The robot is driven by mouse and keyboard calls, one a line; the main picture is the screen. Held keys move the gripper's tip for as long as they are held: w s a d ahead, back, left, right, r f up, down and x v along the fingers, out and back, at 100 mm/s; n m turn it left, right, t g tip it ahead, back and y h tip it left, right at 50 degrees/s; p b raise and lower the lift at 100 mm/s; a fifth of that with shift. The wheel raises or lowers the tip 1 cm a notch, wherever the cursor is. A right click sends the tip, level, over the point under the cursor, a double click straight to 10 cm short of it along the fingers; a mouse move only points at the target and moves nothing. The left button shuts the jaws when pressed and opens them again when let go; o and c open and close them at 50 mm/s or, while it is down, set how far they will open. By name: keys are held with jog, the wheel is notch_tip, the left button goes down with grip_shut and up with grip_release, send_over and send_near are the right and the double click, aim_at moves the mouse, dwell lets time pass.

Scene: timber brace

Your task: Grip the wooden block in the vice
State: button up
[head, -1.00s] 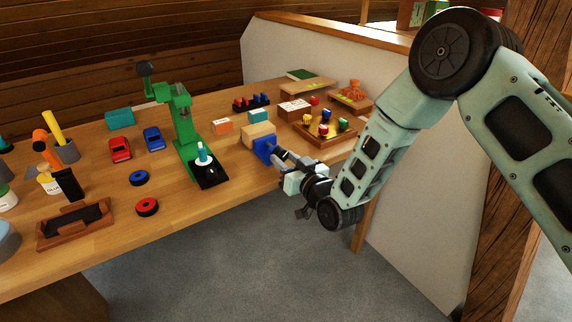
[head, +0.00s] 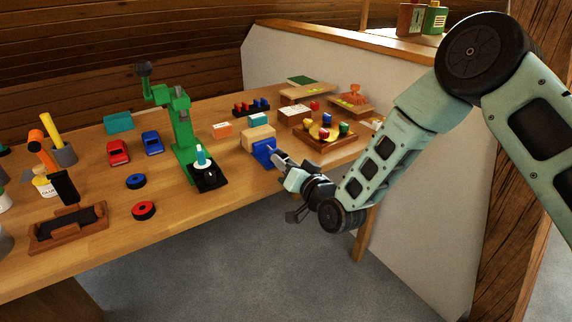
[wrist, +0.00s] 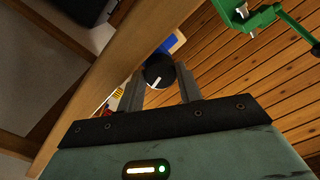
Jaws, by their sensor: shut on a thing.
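The wooden block (head: 258,133) is a pale block at the blue vice (head: 264,153), on the front edge of the workbench. Whether the jaws press on the block cannot be told from here. My gripper (head: 277,157) is at the front of the vice. In the wrist view, a round black knob (wrist: 158,72) with a white mark sits between the two fingers of my gripper (wrist: 161,84), which is shut on it. Part of the blue vice (wrist: 168,44) shows behind the knob, with a pale edge of the block (wrist: 179,40) beside it.
A green press (head: 183,125) stands left of the vice. A wooden tray of coloured pieces (head: 325,139) lies to the right. Small boxes (head: 221,130), toy cars (head: 119,152) and rings (head: 144,210) are on the bench. Open floor (head: 250,250) lies in front.

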jog(key=o, duration=1)
